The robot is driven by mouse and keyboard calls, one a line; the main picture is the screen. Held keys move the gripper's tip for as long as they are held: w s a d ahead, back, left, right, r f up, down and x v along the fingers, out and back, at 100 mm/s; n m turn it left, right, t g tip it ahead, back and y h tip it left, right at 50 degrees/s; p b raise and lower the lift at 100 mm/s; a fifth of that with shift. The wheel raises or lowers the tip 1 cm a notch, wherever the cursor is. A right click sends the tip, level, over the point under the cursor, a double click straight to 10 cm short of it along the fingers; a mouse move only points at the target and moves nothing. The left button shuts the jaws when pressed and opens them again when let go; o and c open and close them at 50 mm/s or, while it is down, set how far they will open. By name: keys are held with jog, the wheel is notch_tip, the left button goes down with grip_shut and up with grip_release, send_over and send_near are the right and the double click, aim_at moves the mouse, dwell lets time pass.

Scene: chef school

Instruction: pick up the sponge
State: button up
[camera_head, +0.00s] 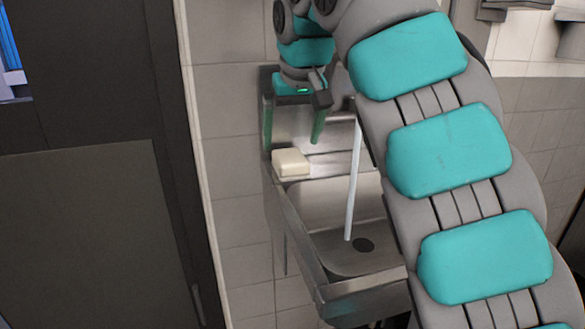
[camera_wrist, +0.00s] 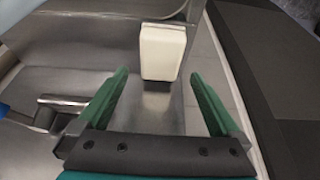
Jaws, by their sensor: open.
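The sponge is a cream, block-shaped piece (camera_head: 290,163) on the back left ledge of a steel sink (camera_head: 340,283). In the wrist view the sponge (camera_wrist: 162,52) lies ahead of the fingertips, between their lines and near the ledge's edge. My gripper (camera_head: 293,140) hangs above and behind the sponge in the head view, its two green fingers spread wide. The open gripper also shows in the wrist view (camera_wrist: 158,75), with nothing between the fingers. The sponge is apart from the fingers.
A pale upright rod (camera_head: 353,185) stands over the sink basin near the drain (camera_head: 363,245). A metal fitting (camera_wrist: 62,101) is left of my fingers in the wrist view. A tiled wall (camera_head: 235,155) and a dark door (camera_head: 85,200) are to the left. My arm covers the sink's right side.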

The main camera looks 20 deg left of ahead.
aim_at(290, 156)
jog(key=x, duration=0.1)
jog(key=b+x, duration=0.1)
jog(key=x, duration=0.2)
jog(key=shift+s+d+f+b, duration=0.1)
jog(key=shift+s+f+b, duration=0.05)
jog(key=shift+s+b, duration=0.15)
jog(key=c, duration=1.4)
jog(key=shift+r+p, duration=1.1)
jog(key=shift+r, duration=0.5)
jog(key=s+d+b, duration=0.1)
jog(key=s+d, duration=0.1)
jog(key=s, duration=0.2)
jog(key=s+d+r+b, duration=0.1)
jog(key=s+d, duration=0.1)
jog(key=s, duration=0.3)
jog(key=s+d+r+b, duration=0.1)
jog(key=s+d, duration=0.2)
jog(key=s, duration=0.2)
jog(key=shift+s+b, duration=0.2)
jog(key=shift+b, duration=0.15)
